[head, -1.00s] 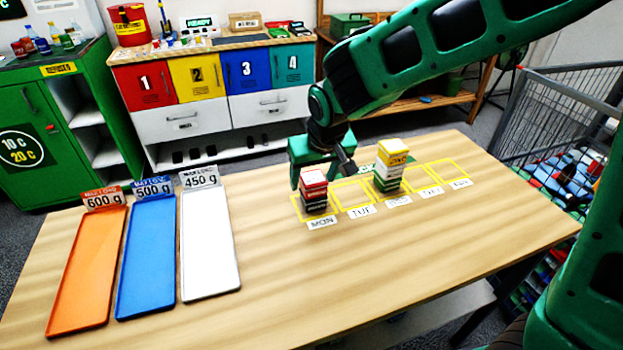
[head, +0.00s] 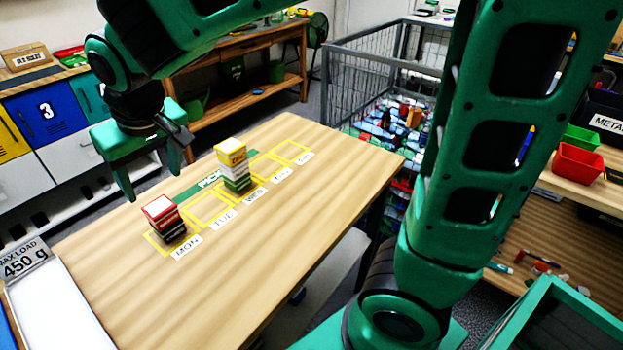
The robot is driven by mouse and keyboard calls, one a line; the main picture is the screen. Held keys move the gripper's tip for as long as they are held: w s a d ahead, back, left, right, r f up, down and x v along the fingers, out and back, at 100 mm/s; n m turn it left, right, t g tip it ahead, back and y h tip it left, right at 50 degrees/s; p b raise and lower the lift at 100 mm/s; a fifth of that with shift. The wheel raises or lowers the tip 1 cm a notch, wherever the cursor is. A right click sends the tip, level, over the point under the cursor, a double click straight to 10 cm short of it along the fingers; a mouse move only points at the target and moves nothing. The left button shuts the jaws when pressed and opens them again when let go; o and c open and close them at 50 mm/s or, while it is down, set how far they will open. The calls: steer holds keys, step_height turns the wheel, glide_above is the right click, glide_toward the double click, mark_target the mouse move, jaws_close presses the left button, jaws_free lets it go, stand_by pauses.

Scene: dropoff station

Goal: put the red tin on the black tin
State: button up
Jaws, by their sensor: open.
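The red tin (head: 160,208) with its pale lid is on top of a short stack on the MON square. The black tin (head: 174,236) is low in that stack, under the red one. The red tin looks slightly off square to the stack; the thin bands between them are too small to tell apart. My gripper (head: 158,178) is open and empty, with its fingers pointing down. It appears above and behind the stack, apart from the red tin.
A taller stack with a yellow tin (head: 230,149) on top stands on the WED square. The other marked squares are empty. A white tray (head: 62,315) lies at the table's left. A wire cage (head: 345,80) stands beyond the table's right edge. The table front (head: 260,285) is clear.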

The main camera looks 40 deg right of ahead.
steer(key=s+d+f+m+g+h, duration=0.1)
steer(key=s+d+m, duration=0.15)
steer(key=d, duration=0.95)
steer(key=s+d+f+m+g+h, duration=0.1)
steer(key=s+d+m, duration=0.15)
steer(key=d, duration=0.95)
steer(key=s+d+f+m+g, duration=0.1)
steer(key=s+d+f+m, duration=0.1)
steer(key=s+d, duration=0.4)
steer(key=s+d+f+m+g+y, duration=0.1)
steer(key=s+d, duration=0.5)
steer(key=s, duration=0.7)
steer(key=shift+f+m, duration=0.5)
steer(key=shift+m, duration=0.3)
